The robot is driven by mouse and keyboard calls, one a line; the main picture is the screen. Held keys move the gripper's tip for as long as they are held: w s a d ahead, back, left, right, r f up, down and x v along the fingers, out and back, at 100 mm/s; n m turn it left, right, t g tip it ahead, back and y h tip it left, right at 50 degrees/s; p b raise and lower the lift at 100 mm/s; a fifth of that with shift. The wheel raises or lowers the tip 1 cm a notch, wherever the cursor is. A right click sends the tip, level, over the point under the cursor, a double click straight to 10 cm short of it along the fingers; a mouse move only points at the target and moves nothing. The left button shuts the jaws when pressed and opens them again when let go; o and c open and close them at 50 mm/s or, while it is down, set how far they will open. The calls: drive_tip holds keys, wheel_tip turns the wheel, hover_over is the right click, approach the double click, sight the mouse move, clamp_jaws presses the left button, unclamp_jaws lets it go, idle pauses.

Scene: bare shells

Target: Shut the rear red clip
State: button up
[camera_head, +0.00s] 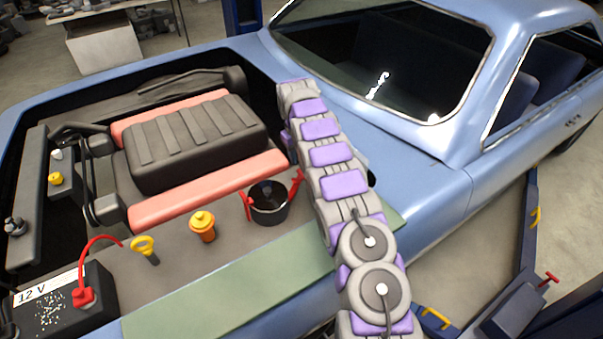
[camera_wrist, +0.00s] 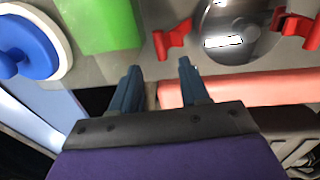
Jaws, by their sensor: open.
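A dark round canister (camera_head: 268,212) stands in the engine bay with a red clip on each side. The clip nearer the windshield, which I take as the rear one (camera_head: 297,187), sticks up and leans outward beside my arm; the other red clip (camera_head: 248,207) is at the left. In the wrist view, the canister's shiny round top (camera_wrist: 232,25) is at the top edge, with the rear red clip (camera_wrist: 173,40) at its left and the other at its right. My gripper (camera_wrist: 158,80) is open and empty, just short of the rear clip, apart from it. My arm hides the gripper in the head view.
Coral-red engine covers (camera_head: 210,190) flank the black engine. An orange cap (camera_head: 203,226), a yellow ring handle (camera_head: 144,247) and a battery (camera_head: 65,300) stand to the left. In the wrist view, a green block (camera_wrist: 100,22) and a blue-and-white cap (camera_wrist: 30,45) are near the left.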

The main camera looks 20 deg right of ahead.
sight(302, 173)
drive_tip(key=f, duration=0.3)
drive_tip(key=f+b, duration=0.1)
drive_tip(key=f, duration=0.4)
drive_tip(key=shift+w+d+f, duration=0.1)
drive_tip(key=shift+d+f, duration=0.2)
drive_tip(key=shift+d, duration=0.1)
drive_tip(key=shift+c, duration=0.2)
clamp_jaws()
